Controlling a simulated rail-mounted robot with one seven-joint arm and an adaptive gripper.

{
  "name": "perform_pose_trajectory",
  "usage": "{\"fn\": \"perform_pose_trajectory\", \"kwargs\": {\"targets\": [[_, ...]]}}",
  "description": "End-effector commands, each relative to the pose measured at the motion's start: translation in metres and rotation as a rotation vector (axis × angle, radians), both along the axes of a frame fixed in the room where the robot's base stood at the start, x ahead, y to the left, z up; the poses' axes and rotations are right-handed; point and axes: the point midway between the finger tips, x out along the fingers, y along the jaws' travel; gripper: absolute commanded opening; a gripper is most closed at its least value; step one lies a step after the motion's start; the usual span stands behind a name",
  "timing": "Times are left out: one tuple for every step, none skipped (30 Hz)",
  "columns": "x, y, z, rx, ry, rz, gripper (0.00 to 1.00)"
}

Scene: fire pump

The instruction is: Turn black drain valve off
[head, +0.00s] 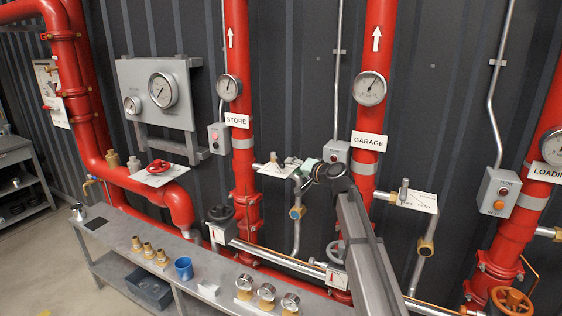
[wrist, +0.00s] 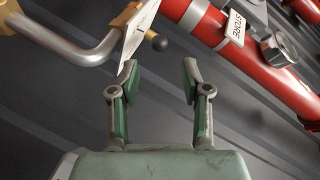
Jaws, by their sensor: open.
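A small black ball knob (wrist: 159,44) shows beside a white card (wrist: 138,32) in the wrist view, with a brass fitting behind the card. It is just beyond my open gripper (wrist: 160,75), roughly in line with the gap between the fingertips, not touched. In the head view, the green end of my gripper (head: 309,165) is by the white card (head: 278,168) right of the STORE pipe; the knob cannot be made out there. A black handwheel (head: 220,213) sits low, left of the STORE pipe. I cannot tell which black part is the drain valve.
The red STORE pipe (head: 237,120) and GARAGE pipe (head: 372,110) stand either side of my gripper. A curved metal drain pipe (wrist: 75,45) runs close to the left in the wrist view. A bench (head: 120,232) with gauges, brass fittings and a blue cup (head: 183,268) is below.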

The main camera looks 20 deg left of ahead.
Motion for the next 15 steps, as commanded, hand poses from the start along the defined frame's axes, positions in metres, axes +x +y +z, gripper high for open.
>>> {"fn": "perform_pose_trajectory", "kwargs": {"targets": [[0.008, 0.012, 0.000, -0.001, 0.002, 0.002, 0.47], [0.011, 0.017, -0.001, -0.001, 0.003, 0.003, 0.47], [0.015, 0.023, -0.002, -0.001, 0.002, 0.002, 0.47], [0.018, 0.028, -0.004, 0.000, 0.002, 0.001, 0.47], [0.021, 0.032, -0.005, -0.001, 0.002, 0.001, 0.47], [0.024, 0.038, -0.006, -0.001, 0.002, 0.002, 0.47], [0.027, 0.042, -0.008, -0.002, 0.002, 0.002, 0.47], [0.029, 0.047, -0.009, -0.002, 0.001, 0.001, 0.47], [0.032, 0.052, -0.011, -0.002, 0.001, 0.001, 0.47], [0.033, 0.055, -0.011, -0.002, 0.001, 0.001, 0.47], [0.035, 0.058, -0.012, -0.001, 0.001, 0.002, 0.47], [0.037, 0.062, -0.013, -0.001, 0.001, 0.002, 0.47], [0.038, 0.064, -0.014, -0.001, 0.001, 0.002, 0.47], [0.040, 0.066, -0.015, -0.001, 0.001, 0.002, 0.47], [0.041, 0.068, -0.016, 0.000, 0.001, 0.001, 0.47]]}}
